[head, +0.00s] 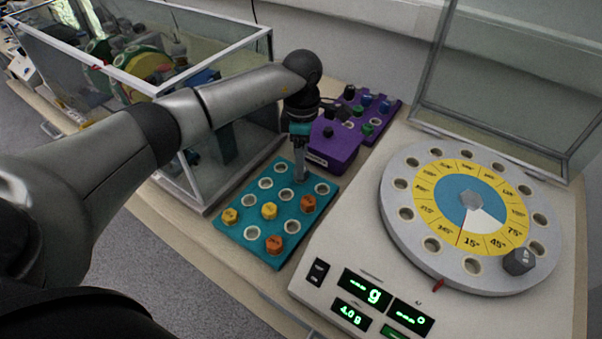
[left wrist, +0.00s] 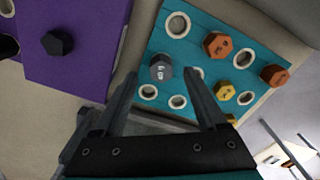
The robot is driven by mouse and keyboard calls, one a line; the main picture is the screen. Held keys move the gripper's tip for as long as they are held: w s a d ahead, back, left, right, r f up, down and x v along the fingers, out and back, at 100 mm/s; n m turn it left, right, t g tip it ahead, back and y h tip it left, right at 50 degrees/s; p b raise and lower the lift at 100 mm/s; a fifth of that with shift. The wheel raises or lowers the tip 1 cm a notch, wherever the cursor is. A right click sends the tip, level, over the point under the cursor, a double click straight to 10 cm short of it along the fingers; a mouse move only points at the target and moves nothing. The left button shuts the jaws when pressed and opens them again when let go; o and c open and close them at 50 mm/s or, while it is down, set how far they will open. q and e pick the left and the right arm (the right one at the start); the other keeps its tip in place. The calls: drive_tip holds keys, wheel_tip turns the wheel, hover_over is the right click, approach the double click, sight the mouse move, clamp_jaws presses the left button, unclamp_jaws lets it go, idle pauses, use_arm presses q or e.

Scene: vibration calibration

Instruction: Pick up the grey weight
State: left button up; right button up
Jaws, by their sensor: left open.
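In the left wrist view, a grey weight (left wrist: 161,68) stands in a hole of the teal tray (left wrist: 185,58). My left gripper (head: 299,176) is open over the far part of the teal tray (head: 227,236) in the head view. In the left wrist view its two fingers point toward the tray, with the grey weight at the gap between their tips. I cannot tell whether they touch it. In the head view my gripper hides this weight. A dark grey weight (head: 519,262) sits on the dial's rim. My right gripper is not in view.
Orange (head: 308,203) and yellow (head: 269,210) weights stand nearby in the tray, among empty holes. A purple box (head: 334,146) with knobs is close behind the gripper. A glass tank (head: 238,150) stands left; the white device with its round dial (head: 397,213) is right.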

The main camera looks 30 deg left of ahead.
use_arm(q)
wheel_tip(320, 180, down, 4)
drive_tip(key=shift+r, duration=0.1)
drive_tip(key=shift+s, duration=0.1)
drive_tip(key=shift+c, duration=0.4)
drive_tip(key=shift+r, duration=0.1)
clamp_jaws()
